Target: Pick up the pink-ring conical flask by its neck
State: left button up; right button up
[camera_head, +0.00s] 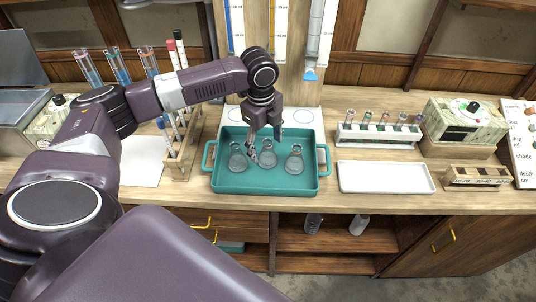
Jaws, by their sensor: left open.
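Three clear conical flasks stand upright in a teal tray (220,190) on the bench: a left flask (238,162), a middle flask (269,158) and a right flask (294,164). They are too small to tell which one has a pink ring. My left gripper (265,146) points down over the tray, its fingers apart. It is open, close above the left and middle flasks. One finger reaches down between these two necks and partly hides that area; I cannot tell whether it touches glass. My right gripper is not in view.
A test tube rack (378,138) and an empty white tray (385,177) are to the right. A wooden rack (181,150) with tubes stands left of the teal tray. A tall panel with hanging tubes rises behind it.

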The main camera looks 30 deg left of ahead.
aim_at(268, 154)
pick_arm(q)
jog(key=f, duration=0.3)
jog(key=f+p, duration=0.1)
jog(key=shift+w+d+f, duration=0.2)
jog(key=shift+w+f, duration=0.1)
jog(key=shift+w, duration=0.1)
jog(key=shift+s, duration=0.1)
jog(key=c, duration=1.3)
